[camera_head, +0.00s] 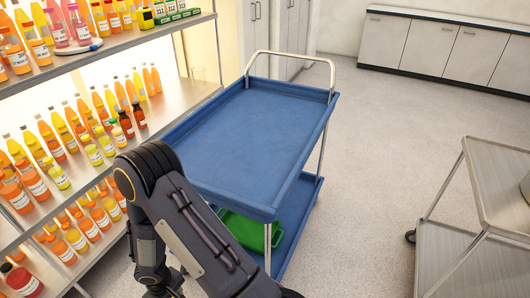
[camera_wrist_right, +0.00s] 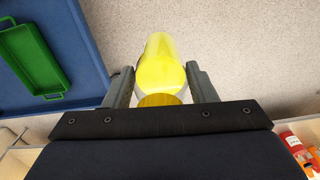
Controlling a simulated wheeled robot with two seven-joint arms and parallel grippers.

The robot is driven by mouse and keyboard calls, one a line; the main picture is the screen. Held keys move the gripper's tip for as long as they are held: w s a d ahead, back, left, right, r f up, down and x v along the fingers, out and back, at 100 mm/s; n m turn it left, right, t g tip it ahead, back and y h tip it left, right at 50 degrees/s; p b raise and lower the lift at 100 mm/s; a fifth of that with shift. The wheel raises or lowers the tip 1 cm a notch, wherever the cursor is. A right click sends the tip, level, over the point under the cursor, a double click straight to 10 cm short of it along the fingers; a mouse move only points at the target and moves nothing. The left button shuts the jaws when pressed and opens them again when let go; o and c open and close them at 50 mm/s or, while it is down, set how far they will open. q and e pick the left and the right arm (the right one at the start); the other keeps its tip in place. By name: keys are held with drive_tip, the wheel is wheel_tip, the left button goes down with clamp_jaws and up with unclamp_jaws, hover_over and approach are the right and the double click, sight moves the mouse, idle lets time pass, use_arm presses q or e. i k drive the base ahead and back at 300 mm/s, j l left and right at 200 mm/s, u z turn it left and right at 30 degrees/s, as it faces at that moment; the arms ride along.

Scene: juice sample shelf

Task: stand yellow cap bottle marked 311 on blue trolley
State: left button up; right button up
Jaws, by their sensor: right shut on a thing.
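In the right wrist view a yellow bottle (camera_wrist_right: 160,62) sits between the two fingers of my right gripper (camera_wrist_right: 161,78), which is shut on it. A darker yellow round part, perhaps its cap, shows at the near end; no number can be read. Pale floor shows beyond the bottle. The blue trolley (camera_head: 255,115) stands mid-frame in the head view, its top shelf empty. A blue part of it also shows at upper left in the right wrist view (camera_wrist_right: 85,75). My right gripper is out of the head view, and my left gripper is in neither view.
A lit shelf rack (camera_head: 180,97) with rows of orange and yellow bottles stands left, close to the trolley. A green tray (camera_head: 245,230) lies on the trolley's lower shelf. A grey cart (camera_head: 490,165) stands right. My dark arm crosses the trolley's near left corner.

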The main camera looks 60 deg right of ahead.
sight(280, 128)
drive_tip(key=k+l, duration=0.3)
drive_tip(key=l, duration=0.2)
drive_tip(key=k+l, duration=0.3)
drive_tip(key=l, duration=0.15)
drive_tip(key=k+l, duration=0.3)
drive_tip(key=l, duration=0.2)
